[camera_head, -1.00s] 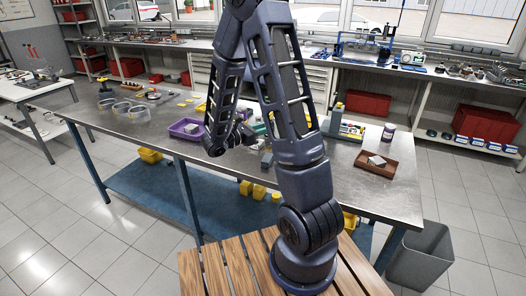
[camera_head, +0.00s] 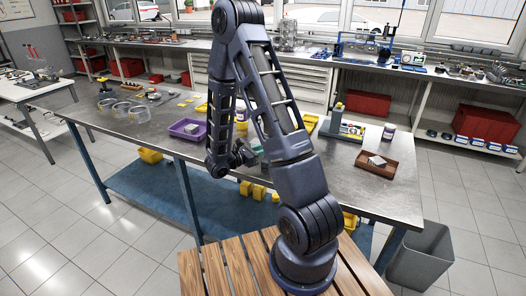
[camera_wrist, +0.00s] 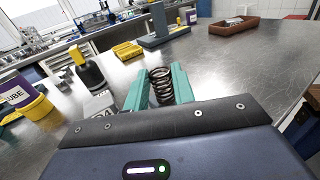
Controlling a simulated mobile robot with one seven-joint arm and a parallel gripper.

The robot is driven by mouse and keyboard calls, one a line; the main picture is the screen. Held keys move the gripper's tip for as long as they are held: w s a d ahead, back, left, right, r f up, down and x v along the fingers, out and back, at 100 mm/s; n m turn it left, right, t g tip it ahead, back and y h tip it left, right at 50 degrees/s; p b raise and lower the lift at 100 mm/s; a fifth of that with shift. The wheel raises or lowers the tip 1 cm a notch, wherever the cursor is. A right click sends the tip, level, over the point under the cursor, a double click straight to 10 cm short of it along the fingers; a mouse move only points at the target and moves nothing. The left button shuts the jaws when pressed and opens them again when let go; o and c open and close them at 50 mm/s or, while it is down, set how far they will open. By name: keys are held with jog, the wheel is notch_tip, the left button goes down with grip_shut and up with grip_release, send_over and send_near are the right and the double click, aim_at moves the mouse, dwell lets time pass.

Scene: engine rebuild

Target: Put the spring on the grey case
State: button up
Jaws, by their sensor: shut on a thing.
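My gripper (camera_wrist: 158,92) is shut on a dark coiled spring (camera_wrist: 161,86), held upright between its two teal fingers in the wrist view. In the head view my gripper (camera_head: 247,153) is small and partly hidden by my arm, over the front part of the metal workbench; the spring cannot be made out there. I cannot tell surely which thing is the grey case. A grey block with an upright part (camera_wrist: 163,38) stands beyond the fingers in the wrist view. A pale grey piece marked with digits (camera_wrist: 98,105) lies left of the fingers, partly hidden by my gripper.
The metal workbench (camera_head: 340,182) carries a purple tray (camera_head: 186,128), a brown tray (camera_head: 376,163) and clear cups (camera_head: 138,114). A dark can with a yellow top (camera_wrist: 87,68), a purple-labelled tub (camera_wrist: 18,92) and yellow parts (camera_wrist: 127,50) stand left in the wrist view.

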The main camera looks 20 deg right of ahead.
jog(key=shift+f, duration=0.3)
jog(key=shift+f, duration=0.1)
jog(key=o, duration=1)
